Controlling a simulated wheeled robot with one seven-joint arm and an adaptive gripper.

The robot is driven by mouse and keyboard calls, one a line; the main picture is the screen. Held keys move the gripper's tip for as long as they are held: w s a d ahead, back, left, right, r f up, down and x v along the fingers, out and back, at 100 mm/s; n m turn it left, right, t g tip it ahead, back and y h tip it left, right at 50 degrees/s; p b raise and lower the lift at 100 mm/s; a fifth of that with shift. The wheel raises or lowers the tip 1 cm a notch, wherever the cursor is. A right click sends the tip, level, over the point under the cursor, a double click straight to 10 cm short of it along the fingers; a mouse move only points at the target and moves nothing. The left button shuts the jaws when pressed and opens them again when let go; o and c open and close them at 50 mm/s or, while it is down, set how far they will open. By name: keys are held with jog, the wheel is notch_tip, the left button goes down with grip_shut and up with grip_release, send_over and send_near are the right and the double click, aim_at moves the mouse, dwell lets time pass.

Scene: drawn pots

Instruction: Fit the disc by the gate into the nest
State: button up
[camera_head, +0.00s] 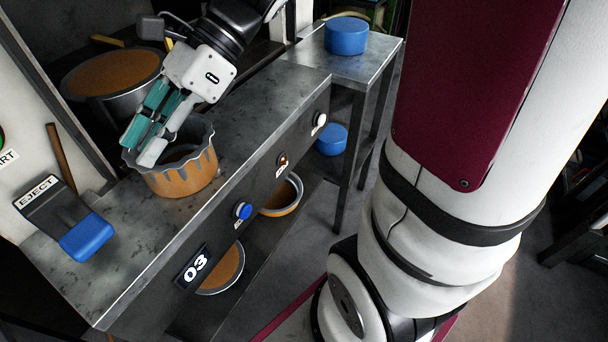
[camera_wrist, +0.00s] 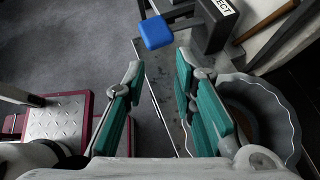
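My gripper (camera_head: 143,145) is over the left part of a scalloped pot (camera_head: 183,181) on the metal bench, fingers pointing down and left. The pot is orange below with a grey wavy rim. In the wrist view my gripper (camera_wrist: 160,66) is open, with nothing between its fingers; the pot (camera_wrist: 286,118) lies beside the right finger. Whether they touch is unclear. A thick blue disc (camera_head: 347,38) lies on the side stand, and another blue disc (camera_head: 332,140) shows lower down. I cannot tell which thing is the gate or the nest.
The bench (camera_head: 140,236) holds an EJECT lever with a blue pad (camera_head: 87,238) at its left end. A large pot with orange contents (camera_head: 112,75) stands behind. Orange-filled bowls (camera_head: 222,270) sit below the bench. The bench is clear right of the scalloped pot.

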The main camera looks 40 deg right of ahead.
jog(key=s+d+f+n+t+h, duration=0.1)
jog(key=s+d+n+h, duration=0.4)
jog(key=s+n, duration=0.3)
jog(key=s+d+n+h, duration=0.5)
jog(key=s+n, duration=0.4)
jog(key=n, duration=0.2)
jog(key=shift+s+d+f+t+h, duration=0.25)
jog(key=shift+d+f+t+h, duration=0.1)
jog(key=shift+d+t+h, duration=0.1)
notch_tip(320, 180, up, 13)
jog(key=t+p, duration=0.2)
jog(key=p, duration=0.9)
jog(key=shift+d+p, duration=0.2)
jog(key=shift+p, duration=0.15)
jog(key=shift+o, duration=0.2)
jog(key=shift+r, duration=0.1)
